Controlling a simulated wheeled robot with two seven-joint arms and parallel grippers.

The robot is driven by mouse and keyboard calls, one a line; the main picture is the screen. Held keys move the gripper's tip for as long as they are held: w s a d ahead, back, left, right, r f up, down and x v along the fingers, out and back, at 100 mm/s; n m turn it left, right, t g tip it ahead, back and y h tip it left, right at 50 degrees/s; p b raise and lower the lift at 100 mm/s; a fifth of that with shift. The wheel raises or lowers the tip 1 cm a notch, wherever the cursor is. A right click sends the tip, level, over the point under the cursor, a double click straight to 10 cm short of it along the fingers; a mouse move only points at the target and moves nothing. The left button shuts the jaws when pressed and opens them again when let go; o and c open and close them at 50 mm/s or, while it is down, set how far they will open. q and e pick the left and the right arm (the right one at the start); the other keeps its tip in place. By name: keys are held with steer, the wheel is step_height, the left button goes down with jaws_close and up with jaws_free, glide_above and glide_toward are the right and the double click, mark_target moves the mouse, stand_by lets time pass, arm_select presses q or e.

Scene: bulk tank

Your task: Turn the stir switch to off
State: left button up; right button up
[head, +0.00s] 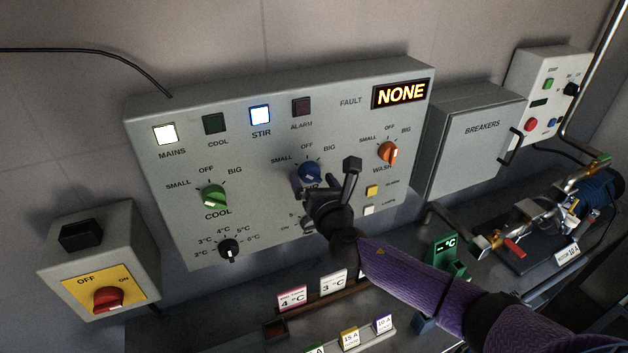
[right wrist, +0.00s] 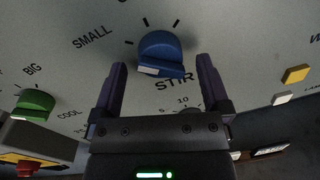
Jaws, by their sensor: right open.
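The stir switch is a blue knob (head: 310,173) in the middle of the grey control panel, above the STIR label. In the right wrist view the blue knob (right wrist: 161,50) sits ahead, between the finger lines, with a white mark at its lower left edge. Which setting it points to I cannot tell for sure. The STIR lamp (head: 260,115) is lit bluish white. My right gripper (head: 326,177) is open and empty in front of the knob; its fingertips (right wrist: 161,66) lie to either side of it, apart from it. My left gripper is not in view.
The green COOL knob (head: 213,196) is to the left and the orange WASH knob (head: 388,153) to the right. Yellow (head: 372,190) and white buttons lie beside my gripper. A breakers box (head: 475,150) stands right of the panel. A shelf with small cards (head: 333,282) is below.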

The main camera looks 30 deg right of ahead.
steer(key=shift+w, duration=0.25)
steer(key=shift+w+d, duration=0.1)
steer(key=shift+w, duration=0.15)
steer(key=c, duration=1.2)
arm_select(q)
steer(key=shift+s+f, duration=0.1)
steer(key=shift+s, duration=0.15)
arm_select(e)
steer(key=shift+c, duration=0.2)
